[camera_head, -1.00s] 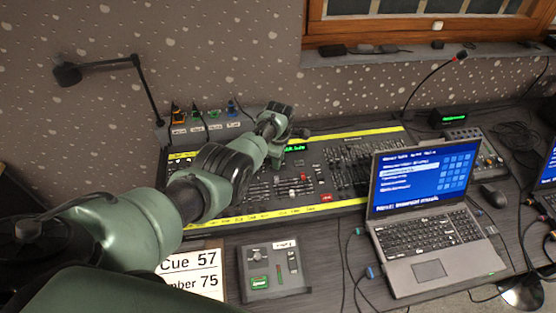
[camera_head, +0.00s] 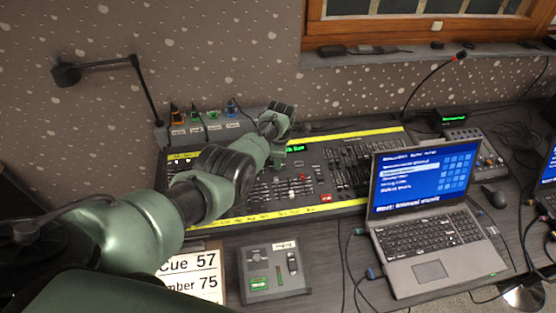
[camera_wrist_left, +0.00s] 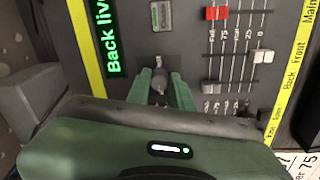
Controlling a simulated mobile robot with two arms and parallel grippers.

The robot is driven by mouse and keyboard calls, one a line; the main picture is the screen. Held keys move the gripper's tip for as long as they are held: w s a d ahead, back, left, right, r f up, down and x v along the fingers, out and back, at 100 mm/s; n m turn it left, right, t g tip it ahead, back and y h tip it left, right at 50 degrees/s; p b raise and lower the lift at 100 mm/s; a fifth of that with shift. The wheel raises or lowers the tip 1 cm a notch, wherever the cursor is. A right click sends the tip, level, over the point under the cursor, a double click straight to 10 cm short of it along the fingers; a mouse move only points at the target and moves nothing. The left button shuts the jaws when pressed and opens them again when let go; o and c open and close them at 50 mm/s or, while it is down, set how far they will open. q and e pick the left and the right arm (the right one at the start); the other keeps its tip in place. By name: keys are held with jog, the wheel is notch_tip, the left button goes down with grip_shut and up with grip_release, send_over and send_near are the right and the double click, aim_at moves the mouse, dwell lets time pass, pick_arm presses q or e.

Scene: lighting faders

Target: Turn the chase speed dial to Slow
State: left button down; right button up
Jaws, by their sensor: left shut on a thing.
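In the left wrist view, my left gripper (camera_wrist_left: 160,88) has its two green fingers closed around a small grey dial (camera_wrist_left: 159,82) on the dark lighting console (camera_wrist_left: 205,135). The fingers hide most of the dial and its markings, so I cannot read where it points. My right gripper is not in view.
Red and white faders (camera_wrist_left: 217,13) stand beside the dial. A green display (camera_wrist_left: 108,38) reads "Back live". A laptop (camera_head: 435,225) stands at the right, a small control box (camera_head: 274,270) in front, and a lamp arm (camera_head: 145,90) at the back left.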

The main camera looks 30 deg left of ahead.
pick_arm(q)
jog(key=shift+w+r, duration=0.1)
jog(key=shift+r, duration=0.05)
jog(key=c, duration=1.3)
grip_release()
jog(key=shift+o, duration=0.2)
jog(key=shift+r, duration=0.2)
notch_tip(320, 180, up, 7)
jog(key=s+p, duration=0.1)
jog(key=p, duration=0.1)
jog(key=shift+d, duration=0.3)
jog(key=shift+r, duration=0.1)
